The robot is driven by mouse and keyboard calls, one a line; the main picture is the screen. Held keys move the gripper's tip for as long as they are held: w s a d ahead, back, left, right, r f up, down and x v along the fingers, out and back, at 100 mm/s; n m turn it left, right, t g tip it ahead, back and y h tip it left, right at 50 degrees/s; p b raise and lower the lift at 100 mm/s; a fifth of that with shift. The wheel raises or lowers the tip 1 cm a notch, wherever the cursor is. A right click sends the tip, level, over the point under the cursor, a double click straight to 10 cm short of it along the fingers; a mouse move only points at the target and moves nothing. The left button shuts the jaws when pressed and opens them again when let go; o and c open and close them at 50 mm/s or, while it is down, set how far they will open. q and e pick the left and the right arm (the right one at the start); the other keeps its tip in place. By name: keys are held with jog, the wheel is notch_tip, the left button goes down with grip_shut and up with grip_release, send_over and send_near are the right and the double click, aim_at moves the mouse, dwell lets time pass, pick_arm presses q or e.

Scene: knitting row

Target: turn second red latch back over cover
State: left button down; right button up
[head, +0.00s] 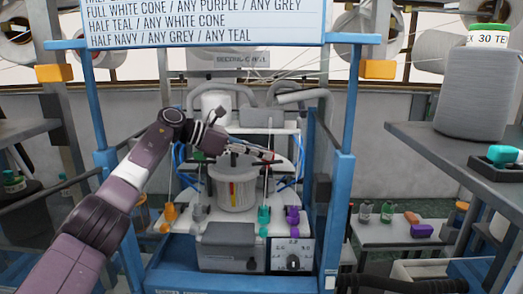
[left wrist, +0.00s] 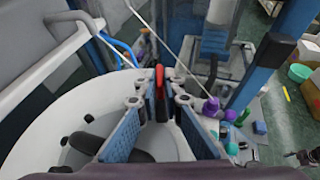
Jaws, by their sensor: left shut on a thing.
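A white round cylinder housing (head: 232,192) stands in the middle of the blue-framed machine, with a red and yellow stripe on its front. The red latch (head: 268,156) is a small red tip at the right of its top in the head view. My left gripper (head: 262,154) reaches over the housing from the left. I cannot make out another red latch.
Blue posts (head: 338,215) flank the machine, and a sign (head: 205,22) hangs above. Teal (head: 264,216), purple (head: 293,215) and orange (head: 170,211) pieces stand around the housing. A grey shelf (head: 460,160) juts in at the right.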

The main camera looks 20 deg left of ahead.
pick_arm(q)
jog(key=shift+f+m+g, duration=0.3)
pick_arm(e)
jog(key=shift+r, duration=0.3)
dwell(0.3)
pick_arm(q)
jog(key=c, duration=2.1)
grip_release()
jog(key=shift+w+d, duration=0.1)
jog(key=shift+r, duration=0.15)
pick_arm(e)
jog(key=shift+d, duration=0.25)
jog(key=shift+a+f, duration=0.1)
jog(key=shift+f, duration=0.1)
